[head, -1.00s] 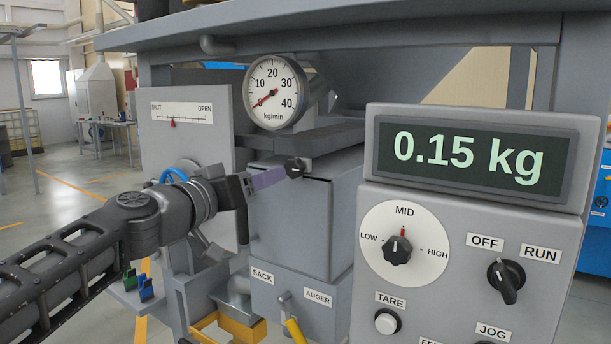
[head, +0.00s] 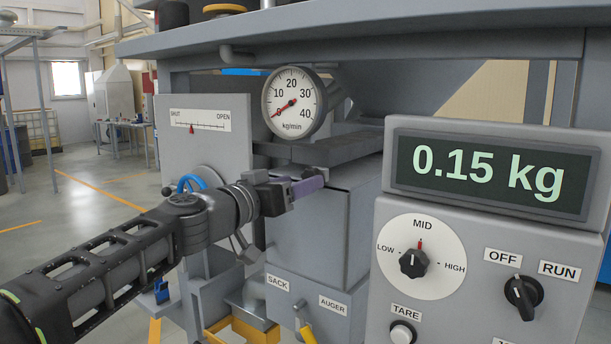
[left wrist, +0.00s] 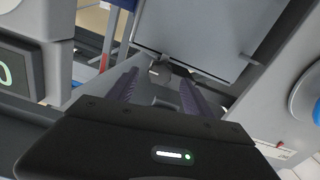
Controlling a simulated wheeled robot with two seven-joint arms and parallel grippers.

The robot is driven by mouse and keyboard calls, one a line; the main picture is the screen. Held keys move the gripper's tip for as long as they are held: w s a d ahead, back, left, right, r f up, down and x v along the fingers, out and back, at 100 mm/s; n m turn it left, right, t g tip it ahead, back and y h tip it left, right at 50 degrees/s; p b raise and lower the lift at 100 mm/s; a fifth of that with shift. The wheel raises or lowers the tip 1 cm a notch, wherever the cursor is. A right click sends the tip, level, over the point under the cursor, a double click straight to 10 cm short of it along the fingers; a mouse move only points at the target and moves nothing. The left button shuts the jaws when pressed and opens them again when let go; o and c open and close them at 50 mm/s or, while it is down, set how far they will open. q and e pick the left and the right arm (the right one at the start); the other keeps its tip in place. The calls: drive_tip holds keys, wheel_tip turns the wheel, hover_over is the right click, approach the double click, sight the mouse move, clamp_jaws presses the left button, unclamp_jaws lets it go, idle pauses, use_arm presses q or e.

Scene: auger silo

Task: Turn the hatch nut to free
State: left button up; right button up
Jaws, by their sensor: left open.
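The hatch is the grey box front (head: 315,235) below the round dial. In the left wrist view a small dark knob, seemingly the hatch nut (left wrist: 161,71), shows by the fingertips of my open left gripper (left wrist: 158,78). Whether the fingers touch it or stand around it I cannot tell. My right gripper is not in view.
A grey ledge (head: 335,150) and the kg/min dial (head: 293,103) sit just above the fingers. The control panel (head: 395,300) with the 0.15 kg display (head: 490,175) stands close on the right. A blue handwheel (head: 194,182) is behind my left wrist.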

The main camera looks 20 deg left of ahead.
use_arm(q)
drive_tip(key=x, duration=0.3)
drive_tip(key=shift+w+p, duration=0.1)
drive_tip(key=shift+p, duration=0.25)
drive_tip(key=shift+c, duration=0.3)
clamp_jaws()
